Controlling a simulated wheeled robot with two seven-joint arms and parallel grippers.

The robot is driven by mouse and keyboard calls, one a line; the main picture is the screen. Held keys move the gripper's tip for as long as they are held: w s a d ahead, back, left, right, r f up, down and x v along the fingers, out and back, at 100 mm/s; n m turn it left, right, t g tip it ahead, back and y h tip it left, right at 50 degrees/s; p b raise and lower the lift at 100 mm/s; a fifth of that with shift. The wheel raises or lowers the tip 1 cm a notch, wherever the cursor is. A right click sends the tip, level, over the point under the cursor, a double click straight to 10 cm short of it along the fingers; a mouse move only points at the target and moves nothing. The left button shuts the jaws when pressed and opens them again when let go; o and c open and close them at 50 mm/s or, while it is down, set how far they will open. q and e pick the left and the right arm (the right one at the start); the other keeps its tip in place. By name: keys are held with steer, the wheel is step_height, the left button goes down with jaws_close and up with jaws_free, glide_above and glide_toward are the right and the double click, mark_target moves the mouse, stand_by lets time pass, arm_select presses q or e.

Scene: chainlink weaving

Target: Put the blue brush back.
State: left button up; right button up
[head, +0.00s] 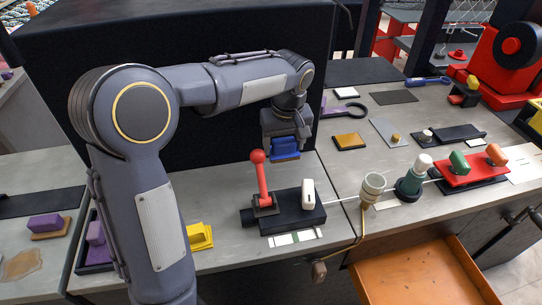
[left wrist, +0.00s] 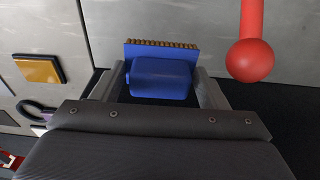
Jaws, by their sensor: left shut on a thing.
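The blue brush (head: 285,148) is in my left gripper (head: 286,152), held above the grey bench beside the tall black block. In the left wrist view the brush (left wrist: 160,78) sits between the two fingers of the left gripper (left wrist: 162,88), its tan bristles along the far edge. The gripper is shut on its blue body. The brush appears clear of the bench. My right gripper is not in view.
A red lever with a ball top (head: 258,157) stands close to the brush, on a black base (head: 292,220). A yellow-brown pad (head: 349,141) lies to the right. A tall black block (head: 150,45) stands behind. An orange drawer (head: 420,277) is open in front.

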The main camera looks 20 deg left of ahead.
arm_select(q)
glide_above(270, 168)
steer(key=d, duration=0.1)
steer(key=f, duration=0.4)
steer(key=shift+s+d+f, duration=0.1)
steer(key=shift+s, duration=0.15)
steer(key=f, duration=0.1)
steer(key=f+p, duration=0.1)
steer(key=f, duration=0.1)
steer(key=shift+a, duration=0.4)
steer(key=shift+f, duration=0.3)
steer(key=shift+f+b, duration=0.3)
steer(key=o, duration=0.9)
steer(key=shift+r, duration=0.1)
steer(key=shift+o, duration=0.2)
